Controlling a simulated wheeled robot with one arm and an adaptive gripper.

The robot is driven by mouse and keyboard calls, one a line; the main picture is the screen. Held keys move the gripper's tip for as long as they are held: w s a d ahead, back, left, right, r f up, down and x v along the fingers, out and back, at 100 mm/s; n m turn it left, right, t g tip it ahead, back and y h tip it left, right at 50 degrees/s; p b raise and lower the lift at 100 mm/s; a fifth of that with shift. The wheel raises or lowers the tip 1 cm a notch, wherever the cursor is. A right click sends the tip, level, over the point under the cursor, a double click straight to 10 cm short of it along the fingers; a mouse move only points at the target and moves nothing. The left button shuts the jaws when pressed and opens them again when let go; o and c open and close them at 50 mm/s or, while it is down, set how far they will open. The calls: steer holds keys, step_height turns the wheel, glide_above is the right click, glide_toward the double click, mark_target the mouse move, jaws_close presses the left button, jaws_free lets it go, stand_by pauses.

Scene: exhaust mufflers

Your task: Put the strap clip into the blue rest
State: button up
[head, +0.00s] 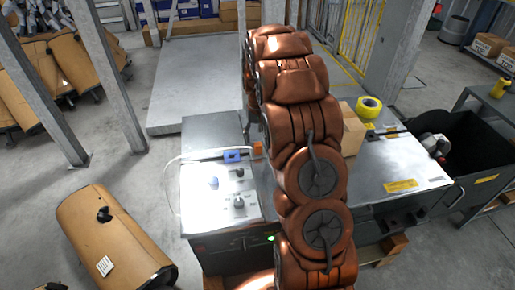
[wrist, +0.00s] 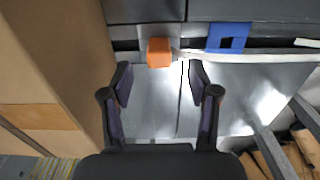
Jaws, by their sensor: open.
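A small orange block (wrist: 159,52), which looks like the strap clip, lies at the edge of the grey metal surface in the wrist view. In the head view the orange block (head: 257,148) shows just left of my arm. The blue rest (wrist: 228,37) has a notch and lies to the right of the block, apart from it. The blue rest (head: 232,156) also shows at the back of the light panel in the head view. My gripper (wrist: 160,80) is open and empty, with the block ahead between the lines of its fingers. In the head view my arm hides the gripper.
A cardboard box (wrist: 50,65) stands close to the left finger. The light panel (head: 195,205) carries a black knob (head: 239,172) and other small fittings. Yellow tape (head: 369,106) lies on the bench at right. A black bin (head: 485,150) stands beyond it.

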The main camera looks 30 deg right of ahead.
mark_target(258, 143)
steer(key=shift+f, duration=0.1)
steer(key=shift+w+d+f+p, duration=0.1)
steer(key=shift+f+p, duration=0.25)
steer(key=shift+f, duration=0.95)
steer(key=shift+w+d+f+p, duration=0.1)
steer(key=shift+f+p, duration=0.25)
steer(key=shift+f, duration=0.9)
steer(key=c, duration=1.1)
